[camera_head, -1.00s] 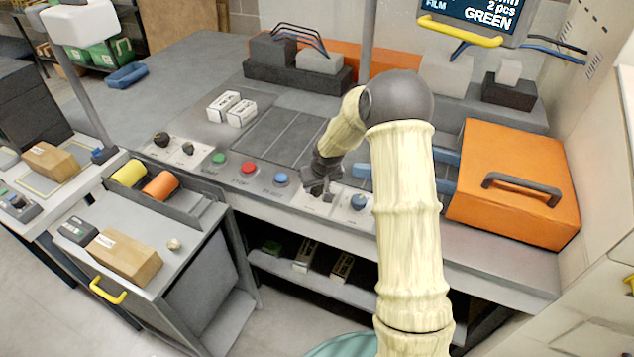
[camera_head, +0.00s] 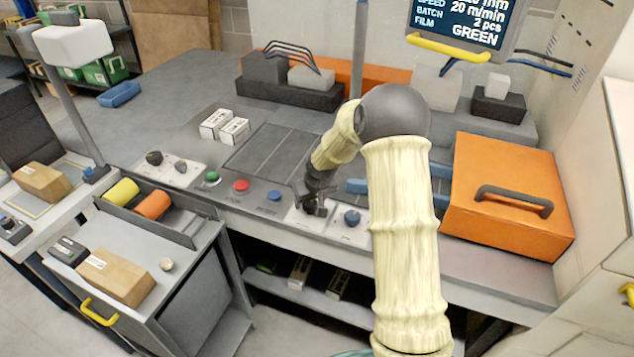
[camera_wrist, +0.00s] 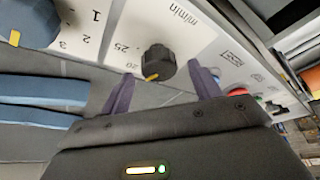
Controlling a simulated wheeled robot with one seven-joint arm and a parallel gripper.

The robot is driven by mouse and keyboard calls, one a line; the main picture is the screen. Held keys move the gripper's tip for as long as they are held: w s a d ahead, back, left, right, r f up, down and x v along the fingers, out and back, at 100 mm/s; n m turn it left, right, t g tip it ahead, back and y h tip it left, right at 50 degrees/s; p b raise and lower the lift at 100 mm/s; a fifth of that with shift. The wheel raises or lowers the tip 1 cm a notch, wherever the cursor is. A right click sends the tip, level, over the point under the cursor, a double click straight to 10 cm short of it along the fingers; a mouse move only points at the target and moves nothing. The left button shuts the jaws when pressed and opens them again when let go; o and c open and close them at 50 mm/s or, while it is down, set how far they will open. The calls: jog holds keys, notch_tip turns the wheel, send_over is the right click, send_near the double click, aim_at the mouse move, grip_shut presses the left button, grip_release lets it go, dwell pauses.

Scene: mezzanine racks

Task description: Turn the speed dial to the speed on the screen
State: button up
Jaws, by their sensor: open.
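The speed dial (camera_wrist: 158,62) is a dark knob with a yellow pointer mark, on a white plate printed "m/min" and "25" in the wrist view. My gripper (camera_wrist: 162,88) is open, its two purple-grey fingers pointing at the plate on either side of the dial; I cannot tell whether they touch it. In the head view my gripper (camera_head: 312,207) is over the console's front strip and largely covers this dial. The screen (camera_head: 460,22) at the top right reads speed 20 m/min, batch 2 pcs, film green; its top line is cut off.
A blue dial (camera_head: 352,216) sits just right of my gripper. Blue (camera_head: 274,196), red (camera_head: 241,186) and green (camera_head: 212,178) buttons line the strip to the left. An orange box (camera_head: 507,195) with a dark handle stands at the right.

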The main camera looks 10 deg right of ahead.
jog(key=v, duration=1.6)
jog(key=shift+s, duration=0.15)
jog(key=shift+d+f, duration=0.1)
jog(key=s+a+f+m+g+p, duration=0.1)
jog(key=s+p, duration=0.2)
jog(key=s, duration=1.9)
jog(key=shift+s+m+g+h, duration=0.25)
jog(key=shift+m+g+h, duration=0.05)
jog(key=shift+m+g, duration=0.1)
